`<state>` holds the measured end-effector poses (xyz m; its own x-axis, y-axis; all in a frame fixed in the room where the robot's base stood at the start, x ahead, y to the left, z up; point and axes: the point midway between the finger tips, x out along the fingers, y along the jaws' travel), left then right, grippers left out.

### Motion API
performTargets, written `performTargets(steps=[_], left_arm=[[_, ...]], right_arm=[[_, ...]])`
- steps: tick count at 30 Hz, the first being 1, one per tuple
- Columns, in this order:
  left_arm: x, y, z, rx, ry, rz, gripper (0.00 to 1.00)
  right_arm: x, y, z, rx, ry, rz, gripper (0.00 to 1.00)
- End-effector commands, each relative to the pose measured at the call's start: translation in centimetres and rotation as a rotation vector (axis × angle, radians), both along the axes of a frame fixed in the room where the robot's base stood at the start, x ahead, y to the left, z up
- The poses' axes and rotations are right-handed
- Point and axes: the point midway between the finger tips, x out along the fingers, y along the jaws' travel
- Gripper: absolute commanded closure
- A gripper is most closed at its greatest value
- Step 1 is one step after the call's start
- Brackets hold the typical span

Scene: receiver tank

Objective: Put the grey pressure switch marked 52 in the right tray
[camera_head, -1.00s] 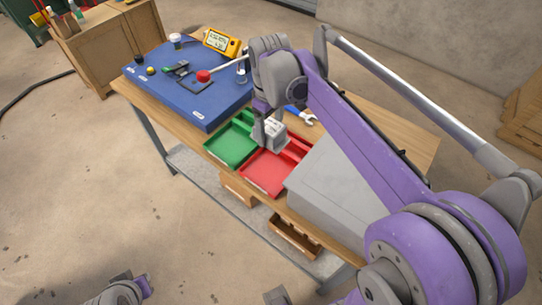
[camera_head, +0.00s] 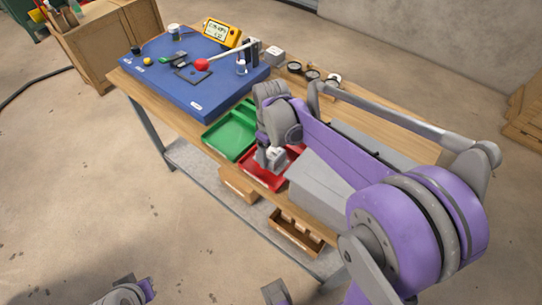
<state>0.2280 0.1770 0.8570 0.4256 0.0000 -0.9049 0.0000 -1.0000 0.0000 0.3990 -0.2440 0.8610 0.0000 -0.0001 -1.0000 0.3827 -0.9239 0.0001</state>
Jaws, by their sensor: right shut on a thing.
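My right gripper (camera_head: 268,158) is over the red tray (camera_head: 262,181), the right one of two trays at the table's front edge. It is shut on a small light-grey block, the grey pressure switch (camera_head: 277,154), low over or in the tray. I cannot read its marking, nor tell whether it touches the tray floor. My arm hides the back part of the red tray. My left gripper is not clearly in view.
A green tray (camera_head: 228,138) adjoins the red tray on the left. A grey box (camera_head: 318,188) stands close on its right. Another grey block (camera_head: 275,54) sits at the back.

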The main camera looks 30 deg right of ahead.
Motion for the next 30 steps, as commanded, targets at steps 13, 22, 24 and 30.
performTargets(steps=[13, 22, 24, 30], left_arm=[[0.0, 0.0, -0.3, 0.0, 0.001, 0.0, 1.0], [0.0, 0.0, -0.4, 0.0, 0.001, 0.0, 1.0], [0.0, 0.0, -0.4, 0.0, 0.001, 0.0, 1.0], [0.0, 0.0, 0.0, 0.0, 0.0, 0.0, 1.0]], right_arm=[[0.0, 0.0, -1.5, 0.0, 0.0, 0.0, 1.0], [0.0, 0.0, -1.7, 0.0, 0.0, 0.0, 0.0], [0.0, 0.0, -1.7, 0.0, 0.0, 0.0, 0.0], [0.0, 0.0, -0.8, 0.0, 0.0, 0.0, 0.0]])
